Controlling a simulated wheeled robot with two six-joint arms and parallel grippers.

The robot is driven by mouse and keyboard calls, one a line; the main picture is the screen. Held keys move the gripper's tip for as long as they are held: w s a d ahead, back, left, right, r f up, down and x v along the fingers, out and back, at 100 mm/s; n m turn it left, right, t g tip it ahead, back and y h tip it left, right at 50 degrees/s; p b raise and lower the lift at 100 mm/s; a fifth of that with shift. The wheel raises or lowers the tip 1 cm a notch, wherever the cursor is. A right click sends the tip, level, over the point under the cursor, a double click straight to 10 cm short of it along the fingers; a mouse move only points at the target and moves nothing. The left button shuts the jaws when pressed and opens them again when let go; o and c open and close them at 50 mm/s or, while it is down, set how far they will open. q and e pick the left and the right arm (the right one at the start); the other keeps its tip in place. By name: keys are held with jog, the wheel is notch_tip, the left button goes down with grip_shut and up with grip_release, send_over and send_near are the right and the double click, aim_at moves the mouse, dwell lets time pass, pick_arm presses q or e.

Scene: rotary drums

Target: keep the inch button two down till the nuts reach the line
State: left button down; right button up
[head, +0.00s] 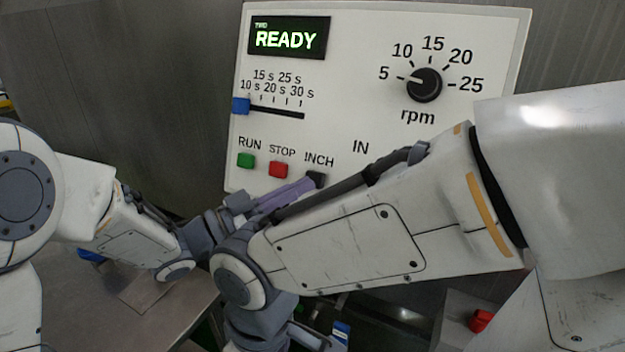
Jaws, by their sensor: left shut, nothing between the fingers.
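The control panel (345,60) carries a display (288,38) reading "TWO" and "READY" in green. The black inch button (316,179) sits under the label "INCH", beside the red stop button (278,170) and the green run button (246,160). My left gripper (308,186) is shut and empty, its tip at the inch button; I cannot tell if it touches or presses it. My right arm crosses in front of the panel's lower part, and its wrist (258,325) hangs at the bottom; its fingers are not clear. No nuts or line show.
A blue slider (241,106) stands at the 10 s end. The rpm knob (424,85) points near 5. A label starting "IN" is cut off by my right arm. A metal table (130,300) lies lower left; a red button (481,320) shows lower right.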

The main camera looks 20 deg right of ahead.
pick_arm(q)
jog(key=shift+w+d+f, duration=0.15)
jog(key=shift+w+d, duration=0.1)
jog(key=shift+d, duration=0.05)
jog(key=shift+w+d+f+b, duration=0.15)
jog(key=shift+w+d+b, duration=0.15)
jog(key=shift+d+b, duration=0.1)
dwell(1.1)
jog(key=shift+a, duration=0.1)
dwell(1.7)
jog(key=shift+s+a+r, duration=0.3)
jog(key=shift+s+a, duration=0.25)
jog(key=shift+a, duration=0.05)
jog(key=shift+s+a+r, duration=0.3)
jog(key=shift+s+a, duration=0.2)
jog(key=shift+a, duration=0.1)
jog(key=shift+s+a+r, duration=0.3)
jog(key=shift+s+a, duration=0.15)
jog(key=shift+a, duration=0.2)
jog(key=shift+s+a+r, duration=0.3)
jog(key=shift+s+a, duration=0.2)
jog(key=shift+a, duration=0.1)
